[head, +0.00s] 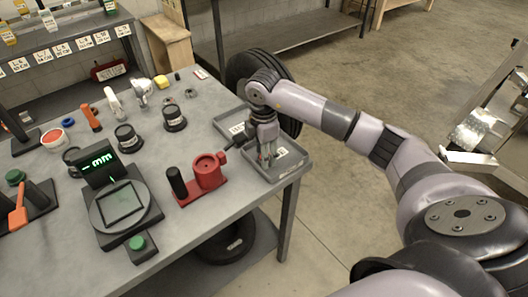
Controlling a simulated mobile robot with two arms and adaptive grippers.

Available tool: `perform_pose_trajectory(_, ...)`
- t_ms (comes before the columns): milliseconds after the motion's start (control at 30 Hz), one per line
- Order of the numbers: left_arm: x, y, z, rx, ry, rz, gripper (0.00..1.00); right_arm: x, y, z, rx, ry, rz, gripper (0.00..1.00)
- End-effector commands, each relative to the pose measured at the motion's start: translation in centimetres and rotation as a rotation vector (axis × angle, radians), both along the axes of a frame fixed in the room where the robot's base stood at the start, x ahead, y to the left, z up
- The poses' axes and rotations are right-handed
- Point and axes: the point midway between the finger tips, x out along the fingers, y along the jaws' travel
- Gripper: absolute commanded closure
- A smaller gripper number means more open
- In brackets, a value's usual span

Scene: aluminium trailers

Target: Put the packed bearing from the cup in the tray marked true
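A red cup (208,168) on a red base with a black upright knob beside it stands near the front right of the table. A small dark hole shows in its top; I make out no bearing there. A shallow grey tray (297,168) with a white label sits at the table's right corner. A second grey tray (222,122) with a white label lies behind it. The label words are too small to read. My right gripper (267,157) points down over the front tray, right of the cup. Whether its fingers hold anything is unclear. My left gripper is out of view.
A scale (122,205) with a green-lit display and a green button stands left of the cup. Dark pots (174,118) and small tools stand farther back. A black tyre (254,66) stands behind the trays. Open floor lies to the right.

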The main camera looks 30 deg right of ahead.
Motion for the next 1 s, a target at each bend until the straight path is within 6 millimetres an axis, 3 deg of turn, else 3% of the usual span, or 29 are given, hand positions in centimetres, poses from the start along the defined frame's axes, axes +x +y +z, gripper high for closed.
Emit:
perform_pose_trajectory(267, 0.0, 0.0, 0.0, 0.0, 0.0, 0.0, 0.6, 0.1, 0.0, 1.0, 0.0, -0.003, 0.0, 0.56)
perform_pose_trajectory(700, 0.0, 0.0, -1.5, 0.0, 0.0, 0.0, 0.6, 0.1, 0.1, 9.8, 0.0, -0.005, 0.0, 0.56)
perform_pose_trajectory(800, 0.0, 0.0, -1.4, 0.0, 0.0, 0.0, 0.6, 0.1, 0.1, 11.2, 0.0, -0.003, 0.0, 0.56)
perform_pose_trajectory(1000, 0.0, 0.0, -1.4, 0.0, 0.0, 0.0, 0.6, 0.0, 0.2, 12.3, 0.0, 0.0, 0.0, 0.56)
